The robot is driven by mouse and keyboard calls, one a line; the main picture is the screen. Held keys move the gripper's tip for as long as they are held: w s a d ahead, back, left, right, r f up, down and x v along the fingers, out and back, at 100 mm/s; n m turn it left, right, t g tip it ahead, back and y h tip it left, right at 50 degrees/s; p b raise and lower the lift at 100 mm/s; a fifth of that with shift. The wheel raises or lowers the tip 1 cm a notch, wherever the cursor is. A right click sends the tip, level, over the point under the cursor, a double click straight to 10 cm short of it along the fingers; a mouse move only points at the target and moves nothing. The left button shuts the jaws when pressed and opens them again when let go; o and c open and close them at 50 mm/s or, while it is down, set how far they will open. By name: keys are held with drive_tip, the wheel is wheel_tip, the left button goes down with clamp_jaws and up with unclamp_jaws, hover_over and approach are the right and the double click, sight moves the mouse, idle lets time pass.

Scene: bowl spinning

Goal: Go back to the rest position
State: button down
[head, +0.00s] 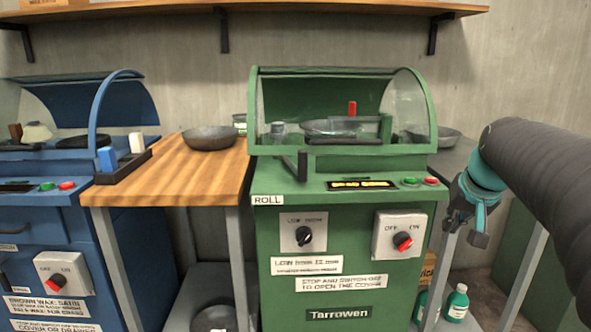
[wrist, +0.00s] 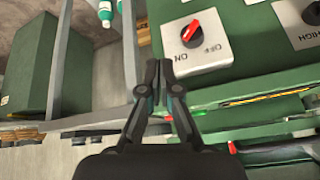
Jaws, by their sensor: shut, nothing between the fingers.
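My gripper (head: 464,222) hangs at the right of the green machine in the head view, a little away from its front, with my dark arm coming in from the right edge. In the wrist view my gripper (wrist: 157,68) has its two fingertips together with nothing between them. The green machine (head: 340,240) has its curved clear cover (head: 412,105) down. A bowl (head: 335,127) shows behind the cover. The red on/off switch (head: 403,241) is on the machine's right front; it also shows close to the fingertips in the wrist view (wrist: 190,32).
A blue machine (head: 60,215) stands at the left. A wooden table (head: 175,170) with a dark bowl (head: 209,138) is between the machines. Another bowl (head: 440,135) is on the grey table at right. A green bottle (head: 457,303) stands low at right. A shelf (head: 290,10) runs along the wall.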

drive_tip(key=s+a+f+n, duration=0.1)
drive_tip(key=s+a+f, duration=0.5)
drive_tip(key=s, duration=0.5)
drive_tip(key=s+a+f+n, duration=0.2)
drive_tip(key=s+a+f, duration=0.5)
drive_tip(key=s+a, duration=0.2)
drive_tip(key=shift+s+g+y, duration=0.3)
drive_tip(key=shift+s, duration=0.55)
drive_tip(key=c, duration=1.9)
unclamp_jaws()
drive_tip(key=shift+a, duration=0.1)
idle(0.8)
